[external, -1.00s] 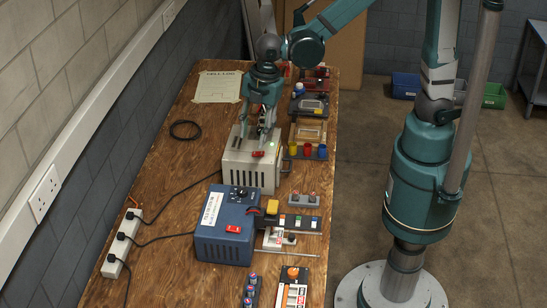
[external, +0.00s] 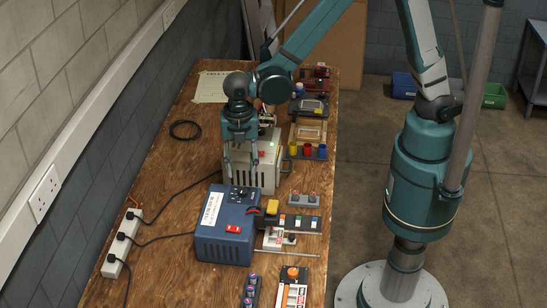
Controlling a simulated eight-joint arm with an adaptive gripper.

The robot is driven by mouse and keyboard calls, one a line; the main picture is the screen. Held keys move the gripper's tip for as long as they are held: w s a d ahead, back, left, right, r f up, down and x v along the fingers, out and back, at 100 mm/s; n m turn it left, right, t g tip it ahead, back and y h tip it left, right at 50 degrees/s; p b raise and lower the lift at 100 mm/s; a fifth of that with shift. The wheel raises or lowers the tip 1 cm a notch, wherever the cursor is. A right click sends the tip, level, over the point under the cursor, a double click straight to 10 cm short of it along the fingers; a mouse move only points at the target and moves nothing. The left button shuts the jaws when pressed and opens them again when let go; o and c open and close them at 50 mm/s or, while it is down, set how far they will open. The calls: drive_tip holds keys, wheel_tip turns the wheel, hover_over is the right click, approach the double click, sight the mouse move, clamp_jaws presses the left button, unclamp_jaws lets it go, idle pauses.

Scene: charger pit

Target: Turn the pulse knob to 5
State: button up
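A blue box (external: 222,240) stands on the wooden bench with a white label, a red switch (external: 233,229) and a small black knob (external: 241,193) near its far edge. I cannot read any marks around the knob, nor tell whether it is the pulse knob. My gripper (external: 242,178) points down near the far edge of the blue box, close to the knob. Its two fingers are apart, with nothing visible between them. I cannot tell whether they touch anything.
A beige box (external: 266,170) stands just behind the blue box, partly hidden by my gripper. To the right are a switch strip (external: 300,222), a grey two-button block (external: 304,199) and coloured cups (external: 307,151). A power strip (external: 122,243) and cables lie at left.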

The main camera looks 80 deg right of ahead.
sight(242, 190)
drive_tip(key=shift+f, duration=0.1)
idle(0.3)
drive_tip(key=shift+f+b, duration=0.3)
drive_tip(key=shift+f, duration=3.5)
drive_tip(key=c, duration=0.9)
